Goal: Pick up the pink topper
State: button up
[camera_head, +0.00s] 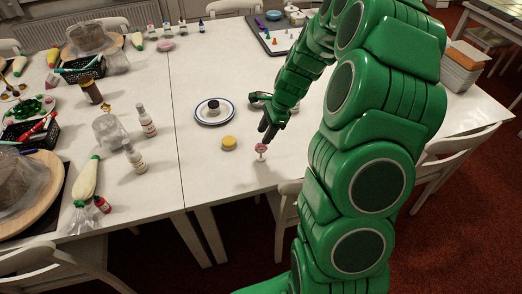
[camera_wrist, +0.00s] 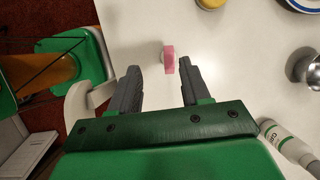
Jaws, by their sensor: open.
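The pink topper (camera_head: 261,149) stands upright on the white table near its front edge, a round pink head on a thin pale stem. In the wrist view the topper (camera_wrist: 169,59) shows between my two dark fingers, around the level of their tips and closer to the right one. My gripper (camera_head: 258,112) is open and empty, with one finger close behind the topper in the head view. In the wrist view the gripper (camera_wrist: 158,68) has a clear gap between its fingers. I cannot tell its height above the table.
A yellow round item (camera_head: 229,143) sits left of the topper, with a blue-rimmed plate (camera_head: 203,121) behind it. The wrist view shows a metal bowl (camera_wrist: 307,70) and a bottle (camera_wrist: 287,142) at right. White chairs (camera_head: 440,160) stand along the table edge.

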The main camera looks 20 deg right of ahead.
aim_at(259, 152)
jog(key=shift+m, duration=0.6)
jog(key=shift+w+d+f+x, duration=0.1)
jog(key=shift+w+d+x, duration=0.15)
jog(key=shift+x, duration=1.3)
jog(key=shift+w+d+f+x, duration=0.15)
jog(key=shift+d+x, duration=0.15)
jog(key=shift+x, duration=1.3)
jog(key=shift+w+d+f+x, duration=0.1)
jog(key=shift+w+d+x, duration=0.15)
jog(key=shift+x, duration=1.3)
grip_shut()
